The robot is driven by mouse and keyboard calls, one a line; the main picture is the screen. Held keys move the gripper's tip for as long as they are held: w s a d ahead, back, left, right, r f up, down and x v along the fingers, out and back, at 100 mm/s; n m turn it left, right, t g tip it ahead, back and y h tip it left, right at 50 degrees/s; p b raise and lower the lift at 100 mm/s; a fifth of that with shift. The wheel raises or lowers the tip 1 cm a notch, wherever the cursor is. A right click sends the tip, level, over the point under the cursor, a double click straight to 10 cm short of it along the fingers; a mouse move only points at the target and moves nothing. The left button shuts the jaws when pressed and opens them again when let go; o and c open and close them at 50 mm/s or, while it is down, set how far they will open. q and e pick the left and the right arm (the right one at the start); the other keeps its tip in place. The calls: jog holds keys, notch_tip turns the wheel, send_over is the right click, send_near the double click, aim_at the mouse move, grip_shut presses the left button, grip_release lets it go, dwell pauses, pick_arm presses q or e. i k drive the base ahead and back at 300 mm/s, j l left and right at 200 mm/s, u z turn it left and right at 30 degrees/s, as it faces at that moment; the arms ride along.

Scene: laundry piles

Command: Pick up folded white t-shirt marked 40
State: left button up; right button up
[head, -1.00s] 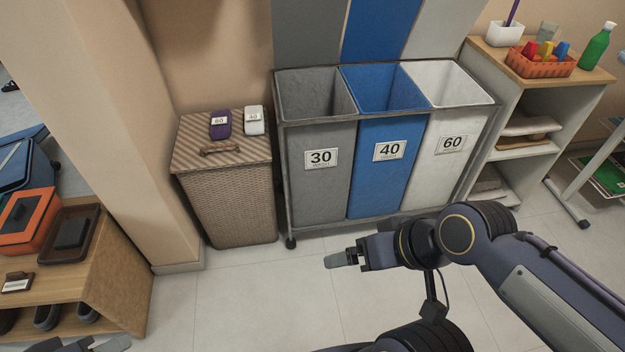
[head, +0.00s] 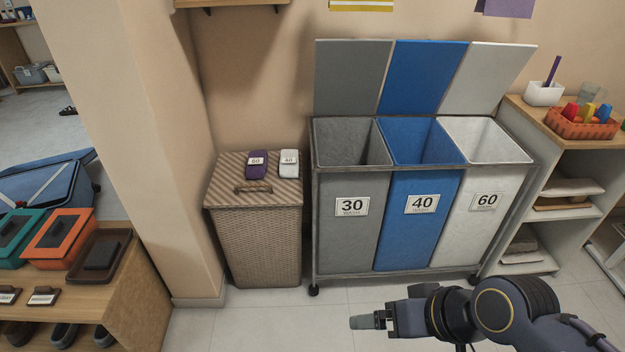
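The folded white t-shirt marked 40 (head: 289,163) lies on the lid of a wicker hamper (head: 254,240). A folded purple item marked 60 (head: 258,165) lies just left of it. My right gripper (head: 362,322) is over the floor at the bottom, in front of the sorting bins and well below and right of the shirt. It touches nothing that I can see; its fingers appear edge-on, so its opening is unclear. My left gripper is out of view.
A three-part sorter has grey (head: 348,220), blue (head: 418,220) and white (head: 490,210) bins, lids raised. A wall pillar (head: 150,150) stands left of the hamper. A wooden shelf unit (head: 130,310) is at lower left, another at right. Floor before the hamper is clear.

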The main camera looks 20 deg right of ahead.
aim_at(289, 167)
jog(key=i+u, duration=0.1)
jog(key=u, duration=0.3)
jog(key=i+l+u, duration=0.1)
jog(key=u, duration=0.25)
jog(key=i+l+u, duration=0.2)
jog(key=i+l, duration=0.15)
jog(key=l, duration=0.3)
jog(key=i+l+u, duration=0.1)
jog(key=l, duration=0.25)
jog(key=i+l+u, duration=0.1)
jog(key=i+l, duration=0.15)
jog(key=l, duration=0.15)
jog(key=i+l+u, duration=0.1)
jog(key=l, duration=0.25)
